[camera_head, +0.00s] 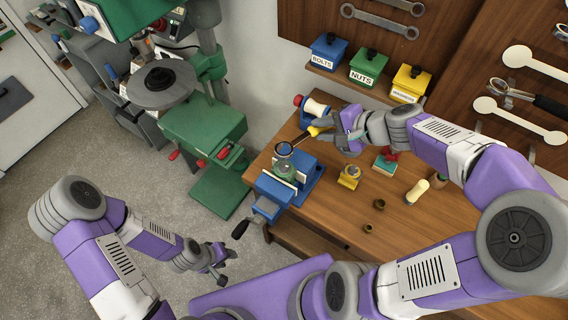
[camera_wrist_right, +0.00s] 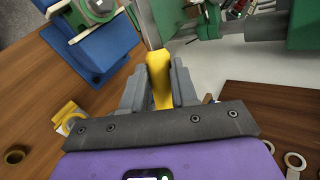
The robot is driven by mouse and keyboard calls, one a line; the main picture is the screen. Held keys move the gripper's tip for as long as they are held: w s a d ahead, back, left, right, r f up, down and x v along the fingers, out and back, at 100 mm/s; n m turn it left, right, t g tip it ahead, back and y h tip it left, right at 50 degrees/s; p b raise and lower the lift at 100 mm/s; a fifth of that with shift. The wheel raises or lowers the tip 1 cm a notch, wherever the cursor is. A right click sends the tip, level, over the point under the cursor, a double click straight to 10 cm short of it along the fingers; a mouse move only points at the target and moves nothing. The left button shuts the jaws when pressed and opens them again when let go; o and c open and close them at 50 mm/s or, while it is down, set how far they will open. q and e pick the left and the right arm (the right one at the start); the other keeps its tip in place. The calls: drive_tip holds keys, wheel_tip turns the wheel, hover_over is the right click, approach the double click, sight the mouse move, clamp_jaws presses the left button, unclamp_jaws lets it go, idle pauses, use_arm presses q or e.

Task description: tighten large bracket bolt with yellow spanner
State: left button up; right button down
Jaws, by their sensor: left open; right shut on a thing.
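The yellow spanner (camera_head: 316,130) is in my right gripper (camera_head: 338,132), which is shut on its handle. Its dark ring end (camera_head: 284,149) reaches left, over the vise area. In the right wrist view, the yellow handle (camera_wrist_right: 161,84) sits between the fingers of that gripper (camera_wrist_right: 160,88), and the metal shaft runs up out of frame. A round green part (camera_head: 285,171), probably the bracket, sits in the blue vise (camera_head: 274,188), just below the ring in the picture. I cannot tell whether the ring touches it; the bolt is not clear. My left gripper (camera_head: 219,271) is open and empty, low above the floor.
The wooden workbench (camera_head: 335,210) carries a yellow block (camera_head: 349,177), small brass rings (camera_head: 379,204) and a pale cylinder (camera_head: 416,191). Blue, green and yellow bins (camera_head: 368,67) line the wall. A green drill press (camera_head: 203,130) stands left of the bench.

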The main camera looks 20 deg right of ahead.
drive_tip(key=shift+r+p, duration=0.35)
drive_tip(key=shift+r, duration=0.3)
drive_tip(key=shift+w+d+r+p, duration=0.3)
drive_tip(key=shift+d+r, duration=0.2)
drive_tip(key=shift+d, duration=0.3)
drive_tip(key=shift+w+d+r+p, duration=0.15)
drive_tip(key=shift+d+r+p, duration=0.35)
drive_tip(key=shift+d, duration=0.35)
drive_tip(key=shift+w+d+r+p, duration=0.3)
drive_tip(key=shift+d+r, duration=0.2)
drive_tip(key=shift+d, duration=0.3)
